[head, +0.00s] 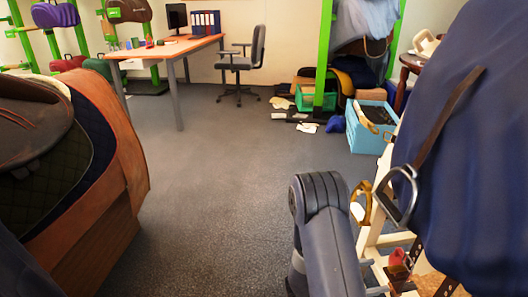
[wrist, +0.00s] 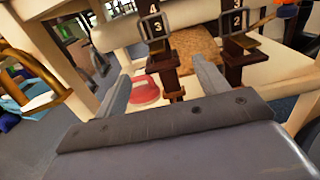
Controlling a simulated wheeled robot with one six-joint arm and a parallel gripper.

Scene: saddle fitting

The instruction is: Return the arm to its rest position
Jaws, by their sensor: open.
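My gripper (wrist: 163,88) shows in the wrist view with its two grey fingers apart and nothing between them. It is in front of a white stand (wrist: 240,75) that carries brown straps (wrist: 165,62) with number tags and metal buckles. A red rounded object (wrist: 145,90) lies on the stand beyond the left finger. In the head view my dark arm rises at the bottom centre, beside the white stand (head: 371,240). My gripper cannot be made out there.
A navy cover (head: 450,150) with a hanging stirrup (head: 403,196) fills the right. A brown saddle (head: 30,120) on a wooden stand is at the left. A blue crate (head: 368,140), office chair (head: 243,62) and desk (head: 165,47) stand farther back. The grey floor between is clear.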

